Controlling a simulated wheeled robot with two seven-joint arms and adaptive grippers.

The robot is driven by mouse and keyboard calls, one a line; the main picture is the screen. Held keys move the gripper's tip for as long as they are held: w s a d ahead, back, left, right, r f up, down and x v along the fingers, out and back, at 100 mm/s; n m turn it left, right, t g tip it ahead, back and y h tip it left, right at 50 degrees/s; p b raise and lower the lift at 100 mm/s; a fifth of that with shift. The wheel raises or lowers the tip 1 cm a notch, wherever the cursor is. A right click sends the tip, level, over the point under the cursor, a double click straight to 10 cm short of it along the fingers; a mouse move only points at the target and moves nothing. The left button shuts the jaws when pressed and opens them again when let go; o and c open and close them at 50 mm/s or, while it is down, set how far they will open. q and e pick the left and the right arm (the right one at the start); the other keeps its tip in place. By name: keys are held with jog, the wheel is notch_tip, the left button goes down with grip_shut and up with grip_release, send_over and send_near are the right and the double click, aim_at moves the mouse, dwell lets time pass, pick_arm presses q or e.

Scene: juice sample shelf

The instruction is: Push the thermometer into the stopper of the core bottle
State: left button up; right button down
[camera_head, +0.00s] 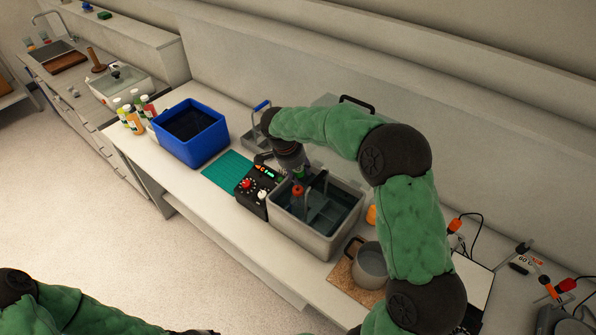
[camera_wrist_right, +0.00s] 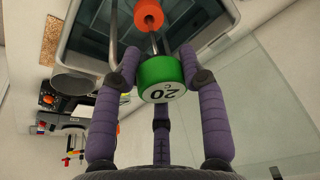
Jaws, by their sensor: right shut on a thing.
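My right gripper (camera_wrist_right: 161,75) is shut on the thermometer (camera_wrist_right: 162,80), by its green head marked "20 C". Its metal stem points away from the gripper to the orange stopper (camera_wrist_right: 148,14). I cannot tell whether the stem tip is in the stopper or only at it. In the head view, the gripper (camera_head: 299,172) is over the grey water bath (camera_head: 314,241), with the green head (camera_head: 299,173) just above the red-orange stopper (camera_head: 297,190). The core bottle under the stopper is mostly hidden. My left arm shows at the lower left; its fingers are out of the picture.
A control box (camera_head: 259,184) with lit display stands left of the bath, then a green mat (camera_head: 228,169) and a blue crate (camera_head: 190,133). Several juice bottles (camera_head: 133,115) stand further left. A pot (camera_head: 370,265) on a cork mat is at the bath's right.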

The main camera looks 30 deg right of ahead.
aim_at(300, 190)
jog(key=shift+f+b, duration=2.5)
jog(key=shift+f, duration=0.1)
dwell(0.8)
jog(key=shift+f+b, duration=0.55)
jog(key=shift+b, duration=0.25)
jog(key=shift+s, duration=0.1)
jog(key=c, duration=0.7)
grip_release()
jog(key=shift+o, duration=0.3)
jog(key=shift+f, duration=0.1)
